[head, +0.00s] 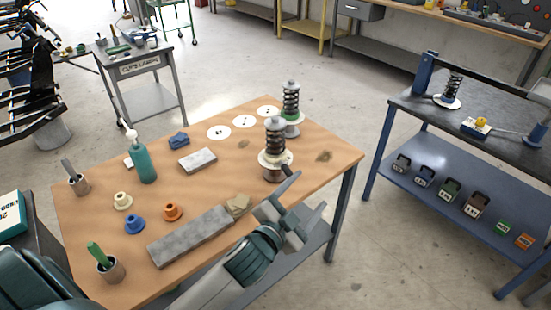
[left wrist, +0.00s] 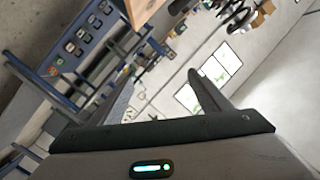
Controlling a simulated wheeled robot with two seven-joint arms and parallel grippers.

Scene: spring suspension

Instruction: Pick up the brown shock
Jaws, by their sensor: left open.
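The brown shock (head: 275,150) stands upright on the wooden table, with a dark coil spring, a pale disc and a brown base. Another shock (head: 291,108) with a green base stands just behind it. My left gripper (head: 304,200) is open and empty, in front and slightly right of the brown shock, near the table's front right edge. In the left wrist view, its two fingers are spread with nothing between them. My right gripper is not in view.
A grey slab (head: 190,236), a tan block (head: 238,205), coloured bushings, a teal bottle (head: 144,163) and cups lie on the table's left part. White discs (head: 245,121) lie at the back. A blue bench (head: 440,180) at the right holds another shock (head: 453,92).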

